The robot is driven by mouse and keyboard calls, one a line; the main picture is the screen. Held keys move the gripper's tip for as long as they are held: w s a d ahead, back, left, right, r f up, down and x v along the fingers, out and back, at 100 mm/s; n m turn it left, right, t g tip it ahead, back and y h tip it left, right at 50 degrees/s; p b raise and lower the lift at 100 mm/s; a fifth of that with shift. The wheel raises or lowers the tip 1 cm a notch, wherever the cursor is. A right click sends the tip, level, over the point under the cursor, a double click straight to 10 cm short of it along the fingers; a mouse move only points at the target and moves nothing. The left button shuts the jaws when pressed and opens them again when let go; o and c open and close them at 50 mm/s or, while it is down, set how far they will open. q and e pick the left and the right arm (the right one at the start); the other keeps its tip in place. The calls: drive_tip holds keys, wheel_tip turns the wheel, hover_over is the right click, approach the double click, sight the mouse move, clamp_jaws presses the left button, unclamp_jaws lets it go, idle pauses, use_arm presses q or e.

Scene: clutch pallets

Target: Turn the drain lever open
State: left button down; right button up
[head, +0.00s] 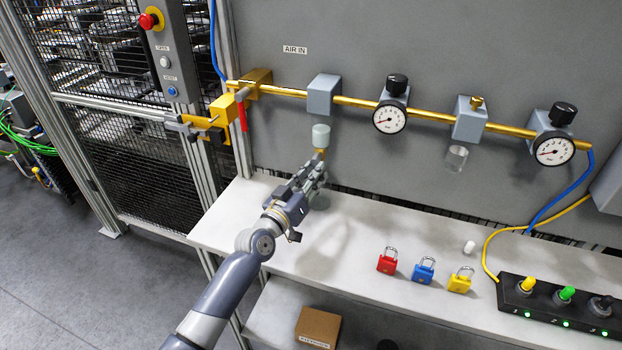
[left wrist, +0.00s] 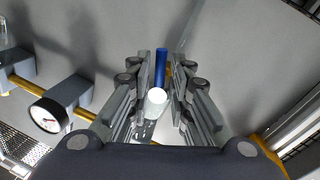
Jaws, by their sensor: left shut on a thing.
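The filter bowl (head: 321,136), pale grey-green, hangs under the left grey block on the brass pipe, with a small brass drain fitting (head: 320,153) below it. My left gripper (head: 318,170) is just under this fitting and hides the lever in the head view. In the left wrist view, the blue drain lever (left wrist: 160,66) lies lengthwise between my left fingers (left wrist: 161,82), which are shut on it. A white round end (left wrist: 156,97) shows beside the lever's near end. My right gripper is in neither view.
A red-handled valve (head: 242,110) in a yellow bracket stands left of the bowl. Two gauges (head: 389,117) (head: 553,150) and a clear bowl (head: 457,157) are to the right. Padlocks (head: 387,262) and a black connector block (head: 560,305) lie on the white bench (head: 345,265).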

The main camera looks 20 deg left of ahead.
use_arm(q)
drive_tip(key=shift+d+r+n+t+y+b, duration=0.15)
drive_tip(key=shift+d+r+n+t+y, duration=0.3)
drive_tip(key=shift+n, duration=2.3)
drive_tip(key=shift+d+r+n+t+y+b, duration=0.2)
drive_tip(key=shift+n+y, duration=0.5)
drive_tip(key=shift+n, duration=2)
drive_tip(key=shift+d+r+n+t+y+b, duration=0.1)
drive_tip(key=shift+d+r+n+t+y, duration=0.3)
drive_tip(key=shift+n, duration=2.35)
drive_tip(key=c, duration=1.7)
unclamp_jaws()
drive_tip(key=v, duration=1.2)
drive_tip(key=shift+s+d+r, duration=0.1)
drive_tip(key=shift+d, duration=0.05)
